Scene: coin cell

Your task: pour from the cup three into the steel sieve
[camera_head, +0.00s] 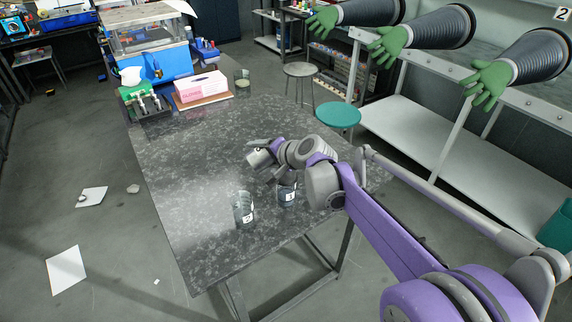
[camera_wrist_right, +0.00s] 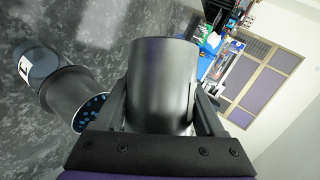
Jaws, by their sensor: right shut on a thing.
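My right gripper (camera_head: 273,163) is above the front part of the table and shut on a grey cylindrical cup (camera_wrist_right: 162,85). In the head view, the held cup (camera_head: 258,158) looks tilted, with a pale label on it; the number is not clear. Below it, two clear cups stand upright on the table: a left one (camera_head: 243,210) and a right one (camera_head: 287,194), both labelled. I cannot make out a steel sieve. My left gripper is not in view.
The dark speckled table (camera_head: 190,185) is mostly clear in its middle. At its far end are a blue-based clear box (camera_head: 155,60), a pink glove box (camera_head: 201,86), a green rack (camera_head: 145,103) and a small glass container (camera_head: 241,79). A teal stool (camera_head: 338,115) stands beyond the right edge.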

